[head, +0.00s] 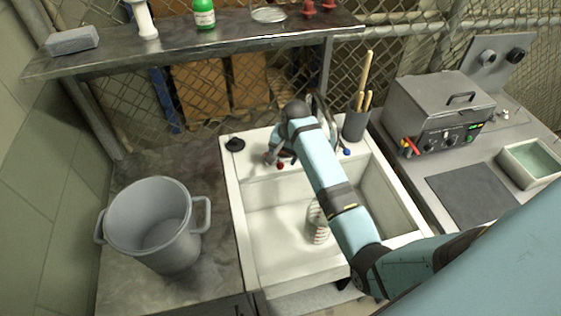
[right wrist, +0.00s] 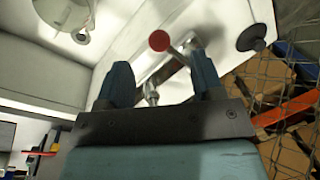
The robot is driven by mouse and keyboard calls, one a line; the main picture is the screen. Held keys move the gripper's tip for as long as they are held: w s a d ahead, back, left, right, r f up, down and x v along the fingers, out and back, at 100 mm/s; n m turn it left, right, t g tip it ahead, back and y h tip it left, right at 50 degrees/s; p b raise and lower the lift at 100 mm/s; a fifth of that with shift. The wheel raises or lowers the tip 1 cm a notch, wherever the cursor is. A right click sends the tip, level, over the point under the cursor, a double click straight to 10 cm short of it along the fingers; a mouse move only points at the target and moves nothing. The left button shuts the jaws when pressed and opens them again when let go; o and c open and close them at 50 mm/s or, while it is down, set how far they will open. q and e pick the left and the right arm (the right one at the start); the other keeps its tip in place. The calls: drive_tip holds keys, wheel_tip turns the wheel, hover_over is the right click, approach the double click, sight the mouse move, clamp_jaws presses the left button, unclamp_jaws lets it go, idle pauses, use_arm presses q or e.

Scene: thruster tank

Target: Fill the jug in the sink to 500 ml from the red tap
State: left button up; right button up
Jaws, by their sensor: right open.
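The sink (head: 243,199) is white, with two basins. The jug (head: 319,236), clear with red markings, stands in the left basin, partly hidden by my right arm; a round pale vessel, probably the jug, shows in the right wrist view (right wrist: 66,12). The red tap knob (head: 280,166) is at the sink's back edge. My right gripper (head: 272,157) is beside this knob. In the right wrist view, the open fingers (right wrist: 161,66) point toward the red knob (right wrist: 159,41), which appears between and just beyond the tips. The water level in the jug cannot be made out. My left gripper is not in view.
A blue tap knob (head: 347,152) is right of my arm. A black plug (head: 235,144) lies on the sink's back left corner. A grey pot (head: 152,221) stands left, a utensil holder (head: 355,126) behind right, and a metal heater box (head: 437,110) further right.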

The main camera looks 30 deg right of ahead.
sight(280, 163)
drive_tip(key=f, duration=0.3)
drive_tip(key=w+f, duration=0.1)
drive_tip(key=f, duration=0.1)
drive_tip(key=shift+a+f, duration=0.3)
drive_tip(key=shift+a, duration=0.05)
drive_tip(key=shift+c, duration=0.3)
drive_tip(key=c, duration=0.9)
